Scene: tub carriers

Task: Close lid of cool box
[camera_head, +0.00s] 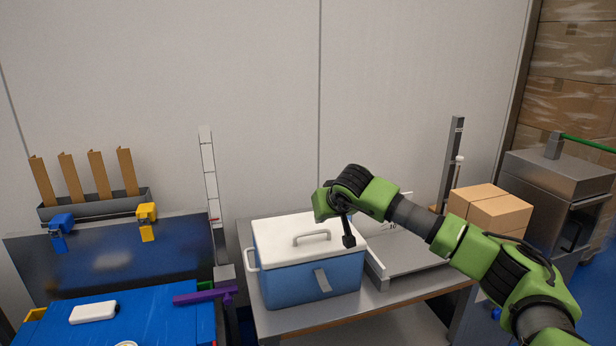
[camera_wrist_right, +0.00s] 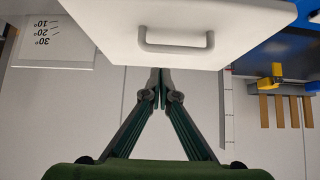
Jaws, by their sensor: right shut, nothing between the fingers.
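The cool box (camera_head: 308,285) has a blue body and stands on a metal table. Its white lid (camera_head: 280,235) lies across the top with no clear gap along the front edge. The lid's grey handle (camera_head: 312,236) faces up, and it also shows in the right wrist view (camera_wrist_right: 175,48). A grey latch (camera_head: 322,280) hangs on the front. My right gripper (camera_head: 348,240) is shut and empty at the lid's right part, its fingertips pointing down. In the right wrist view the fingertips (camera_wrist_right: 158,76) meet by the lid's edge; contact is unclear. My left gripper is not in view.
A scale-like grey platform (camera_head: 405,258) with a post stands right of the box, beside cardboard boxes (camera_head: 490,208). A blue surface (camera_head: 150,312) with a white item (camera_head: 94,312) and a purple tool (camera_head: 205,295) is at left. A wall closes off the back.

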